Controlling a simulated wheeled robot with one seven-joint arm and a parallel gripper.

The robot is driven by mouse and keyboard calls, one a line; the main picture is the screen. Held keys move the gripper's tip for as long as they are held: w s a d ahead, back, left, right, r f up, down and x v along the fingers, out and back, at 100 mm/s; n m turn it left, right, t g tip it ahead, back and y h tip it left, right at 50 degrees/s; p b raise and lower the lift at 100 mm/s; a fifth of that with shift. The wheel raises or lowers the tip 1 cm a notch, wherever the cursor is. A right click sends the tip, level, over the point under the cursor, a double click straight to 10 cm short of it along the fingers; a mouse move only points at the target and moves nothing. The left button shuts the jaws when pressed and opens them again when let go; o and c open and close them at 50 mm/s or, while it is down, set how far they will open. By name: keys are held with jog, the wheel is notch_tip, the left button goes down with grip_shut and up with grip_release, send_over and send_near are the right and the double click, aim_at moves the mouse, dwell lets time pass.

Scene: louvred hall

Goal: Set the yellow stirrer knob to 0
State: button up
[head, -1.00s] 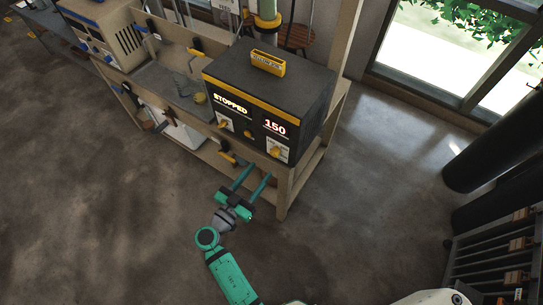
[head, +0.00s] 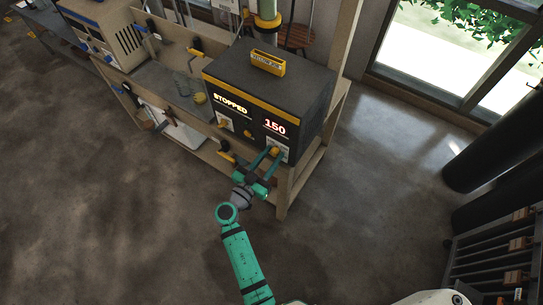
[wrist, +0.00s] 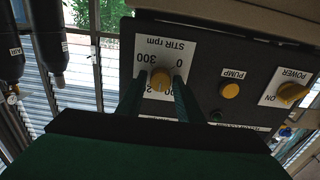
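The yellow stirrer knob (wrist: 161,80) sits on a white plate marked "STIR rpm", with 0 and 300 readable, upside down in the wrist view. In the head view the knob (head: 275,150) is partly hidden by my fingers. The front of the dark control box (head: 312,103) reads "STOPPED" and a red 150 (head: 275,127). My gripper (wrist: 161,77) is open, with one finger on each side of the knob. Small gaps seem to show between fingers and knob; contact is not clear. The knob's exact pointing is hard to read.
The yellow PUMP button (wrist: 229,90) and the yellow POWER knob (wrist: 291,93) are beside the stirrer plate. The box stands on a wooden bench (head: 300,182). Another instrument (head: 105,35) stands at the upper left.

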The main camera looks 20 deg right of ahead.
jog(key=c, duration=0.6)
jog(key=shift+c, duration=0.2)
jog(key=shift+n, duration=0.3)
jog(key=n, duration=1.2)
jog(key=shift+w+n, duration=0.1)
jog(key=shift+n, duration=0.2)
jog(key=n, duration=1.3)
jog(key=shift+n, duration=0.3)
